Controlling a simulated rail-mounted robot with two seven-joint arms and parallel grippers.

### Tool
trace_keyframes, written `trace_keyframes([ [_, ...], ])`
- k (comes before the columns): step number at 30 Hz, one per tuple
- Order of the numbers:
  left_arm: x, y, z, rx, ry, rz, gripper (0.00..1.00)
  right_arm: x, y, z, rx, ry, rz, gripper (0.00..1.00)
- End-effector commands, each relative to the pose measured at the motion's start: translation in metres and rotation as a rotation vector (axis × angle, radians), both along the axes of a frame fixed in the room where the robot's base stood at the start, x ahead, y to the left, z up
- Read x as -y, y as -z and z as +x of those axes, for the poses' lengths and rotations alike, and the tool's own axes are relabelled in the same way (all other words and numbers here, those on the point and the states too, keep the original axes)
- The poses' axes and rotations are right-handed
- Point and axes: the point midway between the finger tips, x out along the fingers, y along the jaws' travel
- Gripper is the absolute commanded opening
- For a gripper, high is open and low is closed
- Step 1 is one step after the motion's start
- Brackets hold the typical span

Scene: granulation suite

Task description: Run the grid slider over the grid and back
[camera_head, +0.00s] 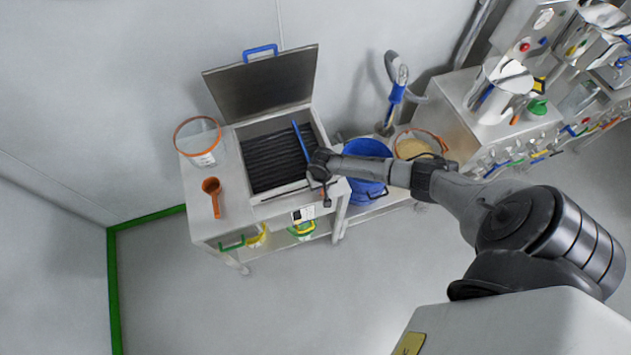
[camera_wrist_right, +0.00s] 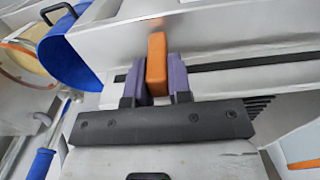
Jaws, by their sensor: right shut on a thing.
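The grid (camera_head: 275,160) is a set of dark parallel slats inside an open steel box on the table. My right gripper (camera_head: 325,188) is at the box's front right corner. In the right wrist view its purple-padded jaws (camera_wrist_right: 160,80) are shut on an upright orange handle (camera_wrist_right: 157,58), which I take to be the grid slider's. A dark slot runs beside the handle along the pale box wall. How the handle joins the slider is hidden. A thin blue bar (camera_head: 301,140) leans across the grid's right part. My left gripper is not in view.
The box's lid (camera_head: 262,85) stands open behind. An orange scoop (camera_head: 213,197) and a clear orange-rimmed tub (camera_head: 199,143) are at the left. A blue bin (camera_head: 368,168) and a tub of pale powder (camera_head: 414,147) are to the right. The floor in front is clear.

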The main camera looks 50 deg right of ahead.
Motion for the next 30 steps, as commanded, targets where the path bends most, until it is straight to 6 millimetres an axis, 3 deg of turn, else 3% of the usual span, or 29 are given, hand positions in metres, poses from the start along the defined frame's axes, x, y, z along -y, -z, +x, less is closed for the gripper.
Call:
trace_keyframes([
  [18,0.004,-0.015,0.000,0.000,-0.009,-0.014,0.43,0.039,0.000,-0.027,-0.003,0.000,-0.002,0.00],
  [30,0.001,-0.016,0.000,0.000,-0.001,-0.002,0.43,0.047,0.000,-0.033,-0.003,-0.002,-0.002,0.00],
])
